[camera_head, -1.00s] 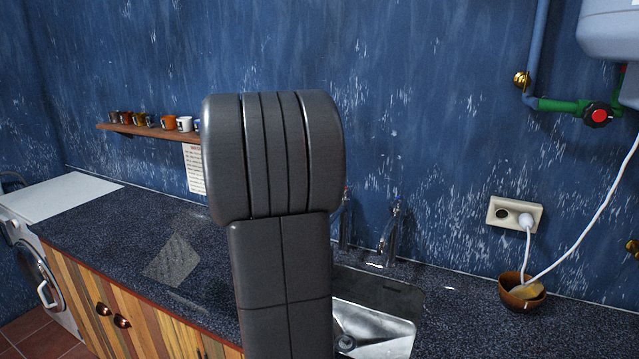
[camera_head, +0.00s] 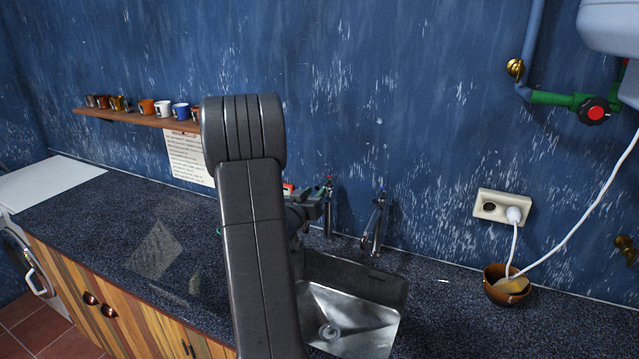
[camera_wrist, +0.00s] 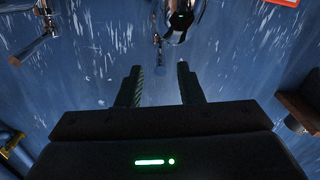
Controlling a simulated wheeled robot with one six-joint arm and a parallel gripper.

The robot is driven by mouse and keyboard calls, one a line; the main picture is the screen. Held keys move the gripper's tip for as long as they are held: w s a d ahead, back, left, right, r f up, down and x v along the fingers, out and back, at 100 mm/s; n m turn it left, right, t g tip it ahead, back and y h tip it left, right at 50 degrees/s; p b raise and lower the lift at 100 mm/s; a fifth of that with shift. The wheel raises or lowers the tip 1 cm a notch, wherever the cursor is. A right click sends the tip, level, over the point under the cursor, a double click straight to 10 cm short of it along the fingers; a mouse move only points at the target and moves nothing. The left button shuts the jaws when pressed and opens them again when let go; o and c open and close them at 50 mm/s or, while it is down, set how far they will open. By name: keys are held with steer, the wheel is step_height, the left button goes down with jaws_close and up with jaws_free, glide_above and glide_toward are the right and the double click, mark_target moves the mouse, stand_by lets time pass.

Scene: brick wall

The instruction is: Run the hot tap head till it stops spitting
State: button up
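Two chrome taps stand behind the metal sink (camera_head: 350,325). The left one, the hot tap (camera_head: 329,207), has a red mark on top; the other tap (camera_head: 376,228) has a blue mark. My gripper (camera_head: 307,206) is just left of the hot tap in the head view, partly hidden by my arm; whether it touches cannot be told. In the wrist view, which looks upside down, my gripper (camera_wrist: 159,84) is open, with nothing between its fingers. A chrome tap part (camera_wrist: 180,18), likely the hot tap, is beyond the fingertips at the top. Whether water runs cannot be seen.
A shelf with several mugs (camera_head: 140,117) and a paper notice (camera_head: 190,157) are on the blue wall at left. A socket (camera_head: 502,207) and a wooden bowl (camera_head: 505,287) are right of the sink. The dark worktop (camera_head: 140,222) at left is mostly clear.

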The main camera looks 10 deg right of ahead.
mark_target(320, 187)
steer(key=shift+p+x, duration=0.5)
steer(key=shift+x, duration=1.8)
jaws_close()
